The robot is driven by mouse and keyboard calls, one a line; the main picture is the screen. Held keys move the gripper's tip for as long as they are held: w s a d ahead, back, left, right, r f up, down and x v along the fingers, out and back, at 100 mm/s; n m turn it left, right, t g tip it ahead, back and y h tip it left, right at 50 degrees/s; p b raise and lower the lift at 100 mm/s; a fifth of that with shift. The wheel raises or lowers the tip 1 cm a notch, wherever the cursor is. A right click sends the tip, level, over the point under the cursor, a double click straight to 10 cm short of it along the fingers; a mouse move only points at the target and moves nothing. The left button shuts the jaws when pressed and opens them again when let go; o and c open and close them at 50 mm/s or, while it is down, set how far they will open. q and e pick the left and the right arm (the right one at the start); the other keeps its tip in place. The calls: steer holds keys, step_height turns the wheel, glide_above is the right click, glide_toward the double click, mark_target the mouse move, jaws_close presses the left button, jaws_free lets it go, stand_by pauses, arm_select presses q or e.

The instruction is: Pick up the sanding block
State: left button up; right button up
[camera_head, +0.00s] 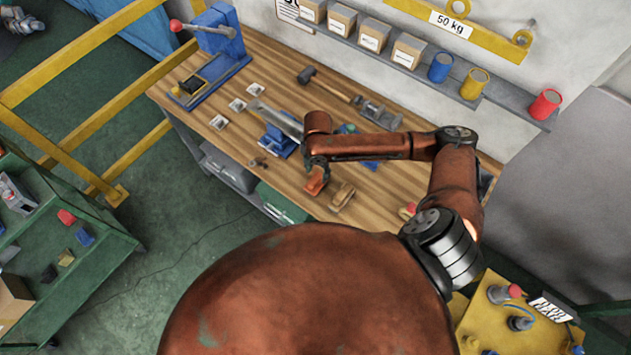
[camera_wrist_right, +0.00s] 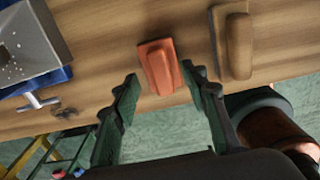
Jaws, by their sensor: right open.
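An orange-red sanding block (camera_wrist_right: 160,68) with a raised grip lies on the wooden workbench (camera_wrist_right: 100,98). In the head view the sanding block (camera_head: 315,186) is near the bench's front edge, partly hidden by my right gripper (camera_head: 316,174). In the wrist view my right gripper (camera_wrist_right: 159,74) is open, with one dark fingertip on each side of the block. I cannot tell whether either finger touches it. My left gripper is not in view.
A similar-shaped brown block (camera_wrist_right: 238,45) lies close to the right of the red one; it also shows in the head view (camera_head: 342,196). A blue vise (camera_head: 278,142) stands to the left. A hammer (camera_head: 328,84) and several small white pieces lie farther back.

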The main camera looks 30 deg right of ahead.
mark_target(316, 179)
steer(key=f, duration=0.1)
steer(key=a+f, duration=0.1)
steer(key=shift+f, duration=0.35)
step_height(316, 179, down, 2)
steer(key=shift+s+d, duration=0.15)
steer(key=c, duration=0.8)
steer(key=shift+c, duration=1.4)
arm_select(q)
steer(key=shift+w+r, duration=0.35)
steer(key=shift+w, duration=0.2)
arm_select(e)
jaws_close()
